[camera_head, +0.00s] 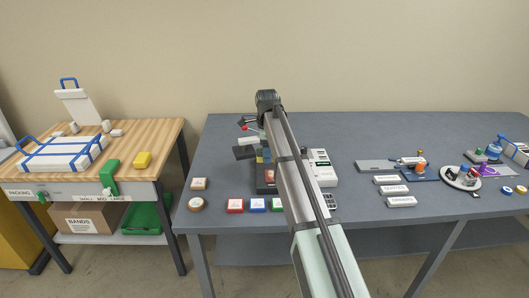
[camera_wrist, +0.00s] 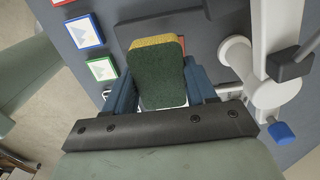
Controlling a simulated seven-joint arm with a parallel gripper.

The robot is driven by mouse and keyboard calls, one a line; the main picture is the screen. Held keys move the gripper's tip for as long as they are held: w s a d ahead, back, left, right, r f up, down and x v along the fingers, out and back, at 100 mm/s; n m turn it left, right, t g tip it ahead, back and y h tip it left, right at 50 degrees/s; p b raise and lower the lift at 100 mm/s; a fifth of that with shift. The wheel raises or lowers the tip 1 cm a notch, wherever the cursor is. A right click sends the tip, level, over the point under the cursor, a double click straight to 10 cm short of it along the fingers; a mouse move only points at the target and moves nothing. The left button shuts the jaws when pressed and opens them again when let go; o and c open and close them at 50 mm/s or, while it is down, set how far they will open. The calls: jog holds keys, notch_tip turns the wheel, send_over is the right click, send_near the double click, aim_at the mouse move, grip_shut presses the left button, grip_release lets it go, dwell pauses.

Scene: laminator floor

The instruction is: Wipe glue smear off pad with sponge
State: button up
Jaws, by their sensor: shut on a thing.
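A sponge (camera_wrist: 158,78) with a dark green scouring face and a yellow edge fills the middle of the wrist view. My gripper (camera_wrist: 161,86) is shut on it, with one blue finger on each side. In the head view my arm crosses the middle of the grey table (camera_head: 225,150) and largely hides the gripper. A dark machine (camera_head: 265,187) shows partly behind the arm. I cannot make out the pad or the glue smear in either view.
Red (camera_head: 235,205) and blue (camera_head: 257,205) framed cards lie along the table front. White labelled blocks (camera_head: 394,190) and a round tray (camera_head: 461,178) lie right. A white lever mechanism (camera_wrist: 268,80) stands close beside my gripper. A wooden bench (camera_head: 150,135) stands left.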

aim_at(266, 175)
jog(key=shift+f, duration=3.95)
jog(key=shift+d, duration=0.85)
jog(key=shift+c, duration=0.5)
jog(key=shift+d+r, duration=0.1)
jog(key=shift+d, duration=2.5)
jog(key=shift+a, duration=3.45)
jog(key=shift+d, duration=3.55)
jog(key=shift+a, duration=3.5)
jog(key=shift+a+r, duration=0.1)
jog(key=shift+r, duration=3.9)
